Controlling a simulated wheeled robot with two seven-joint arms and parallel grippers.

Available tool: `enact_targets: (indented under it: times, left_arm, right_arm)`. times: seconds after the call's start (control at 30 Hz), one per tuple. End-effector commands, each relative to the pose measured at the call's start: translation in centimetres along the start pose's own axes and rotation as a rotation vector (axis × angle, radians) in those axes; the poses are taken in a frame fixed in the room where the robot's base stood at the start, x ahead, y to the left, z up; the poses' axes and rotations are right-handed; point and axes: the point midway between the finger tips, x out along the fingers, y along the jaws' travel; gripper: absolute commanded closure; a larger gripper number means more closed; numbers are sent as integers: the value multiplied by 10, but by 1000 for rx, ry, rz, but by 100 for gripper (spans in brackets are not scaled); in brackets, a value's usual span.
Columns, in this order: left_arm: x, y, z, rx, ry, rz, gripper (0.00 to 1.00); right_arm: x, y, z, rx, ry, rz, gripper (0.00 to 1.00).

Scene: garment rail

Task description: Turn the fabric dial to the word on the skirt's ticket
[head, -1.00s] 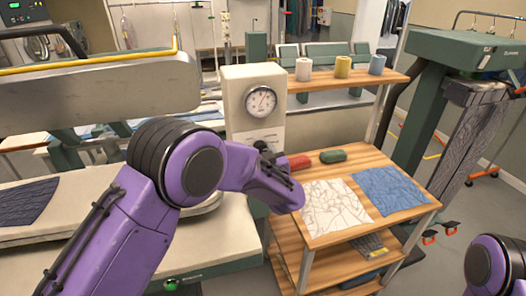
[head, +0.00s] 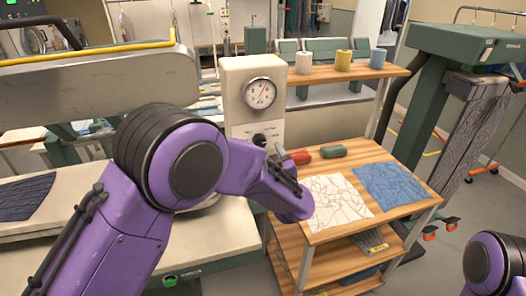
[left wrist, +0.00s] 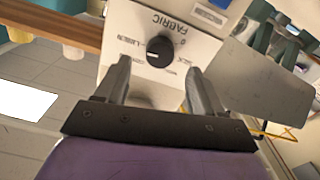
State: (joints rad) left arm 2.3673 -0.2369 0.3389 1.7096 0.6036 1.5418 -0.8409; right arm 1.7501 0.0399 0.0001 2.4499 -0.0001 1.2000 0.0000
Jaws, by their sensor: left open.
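The fabric dial (head: 259,139) is a black round knob on the front of a pale box, below a round gauge. In the left wrist view the knob (left wrist: 160,51) shows upside down beside the word FABRIC, with a pale pointer mark and small words around it, too small to read surely. My left gripper (left wrist: 158,73) is open. Its fingers stand apart on either side of the knob in that picture, and I cannot tell how near they are. In the head view its hand is partly hidden by my arm. I cannot make out the skirt's ticket.
A wooden shelf unit (head: 405,215) right of the box holds a white patterned cloth (head: 338,200), a blue cloth (head: 390,184), red and green rolls and several cups. A dark cloth (head: 25,198) lies on the pressing board at left. A grey garment (head: 478,120) hangs at right.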

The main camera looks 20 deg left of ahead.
Motion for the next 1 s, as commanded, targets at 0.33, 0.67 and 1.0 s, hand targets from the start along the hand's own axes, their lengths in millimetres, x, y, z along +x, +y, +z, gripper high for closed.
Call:
enact_targets:
  times: [0.33, 0.67, 1.0]
  left_arm:
    - [-57, -1, 2, 1, 0, -2, 32]
    - [-59, 0, 1, -15, -1, -1, 32]
    - [-72, -109, 174, -73, -413, 195, 32]
  right_arm:
    - [20, -2, 8, 0, 0, 0, 57]
    - [19, -2, 8, 0, 0, 0, 57]
    - [40, -4, 17, 0, 0, 0, 57]
